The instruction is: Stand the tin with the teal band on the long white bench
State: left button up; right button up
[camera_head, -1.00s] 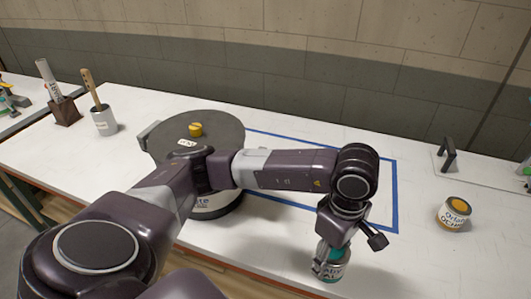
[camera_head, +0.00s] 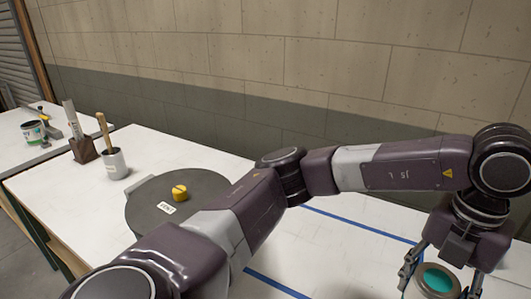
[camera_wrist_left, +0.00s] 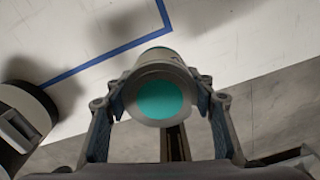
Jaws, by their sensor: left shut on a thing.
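The tin with the teal band (camera_head: 438,281) is between the fingers of my left gripper (camera_head: 432,275) at the lower right of the head view. Its round teal top faces up, and its side band is mostly hidden. My left gripper is shut on it. In the left wrist view the tin (camera_wrist_left: 160,101) sits between both fingers, with the white bench and the floor behind it. The long white bench (camera_head: 335,262) runs across the head view. I cannot tell the gap between tin and bench. My right gripper is not in view.
A dark round lid with a yellow knob (camera_head: 179,192) is on the bench, partly behind my arm. A cup with a brush (camera_head: 115,164) and a brown holder (camera_head: 84,150) stand farther left. Blue tape (camera_head: 350,229) marks the bench. Another white bench (camera_head: 45,150) is at far left.

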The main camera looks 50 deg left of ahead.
pick_arm(q)
jog(key=shift+w+d+r+n, duration=0.1)
jog(key=shift+r+n, duration=0.2)
jog(key=shift+f, duration=0.3)
notch_tip(320, 180, down, 15)
jog(key=shift+r+p, duration=0.15)
jog(key=shift+p, duration=0.9)
notch_tip(320, 180, down, 4)
jog(key=shift+f+p, duration=0.25)
jog(key=shift+p, duration=0.25)
jog(key=shift+f, duration=0.1)
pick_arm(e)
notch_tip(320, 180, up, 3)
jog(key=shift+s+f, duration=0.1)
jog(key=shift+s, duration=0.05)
